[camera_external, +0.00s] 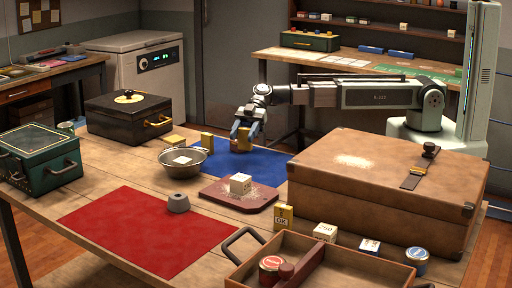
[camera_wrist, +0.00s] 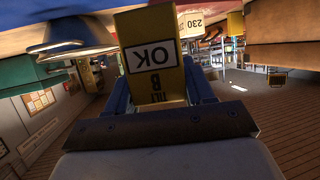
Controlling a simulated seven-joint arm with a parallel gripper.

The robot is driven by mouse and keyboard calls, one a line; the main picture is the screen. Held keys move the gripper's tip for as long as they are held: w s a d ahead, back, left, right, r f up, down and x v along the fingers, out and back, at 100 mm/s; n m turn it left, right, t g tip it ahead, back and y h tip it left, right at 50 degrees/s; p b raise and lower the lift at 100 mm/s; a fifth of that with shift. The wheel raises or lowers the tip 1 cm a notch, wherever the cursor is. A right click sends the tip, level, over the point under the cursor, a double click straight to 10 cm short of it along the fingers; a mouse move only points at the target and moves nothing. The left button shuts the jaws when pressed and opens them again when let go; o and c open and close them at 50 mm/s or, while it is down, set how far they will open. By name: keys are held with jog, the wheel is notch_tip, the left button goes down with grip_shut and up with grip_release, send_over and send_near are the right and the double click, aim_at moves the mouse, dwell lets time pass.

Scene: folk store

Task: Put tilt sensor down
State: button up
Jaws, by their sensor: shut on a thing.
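My gripper (camera_external: 243,137) reaches over the table from the right, at the blue mat (camera_external: 235,163). It is shut on a yellow block, the tilt sensor (camera_external: 242,133).
A large brown case (camera_external: 385,185) is right. Another yellow "OK" block (camera_external: 283,217) stands in front. The red mat (camera_external: 145,232) is mostly clear.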

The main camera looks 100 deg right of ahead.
notch_tip(320, 180, up, 4)
jog(key=r, duration=0.1)
notch_tip(320, 180, up, 4)
jog(key=m+t+h, duration=0.2)
jog(key=m, duration=0.1)
send_over(171, 140)
jog(key=shift+d+f, duration=0.1)
jog(key=shift+f, duration=4.65)
jog(key=shift+f, duration=0.1)
jog(key=o, duration=1.1)
jog(key=shift+c, duration=0.2)
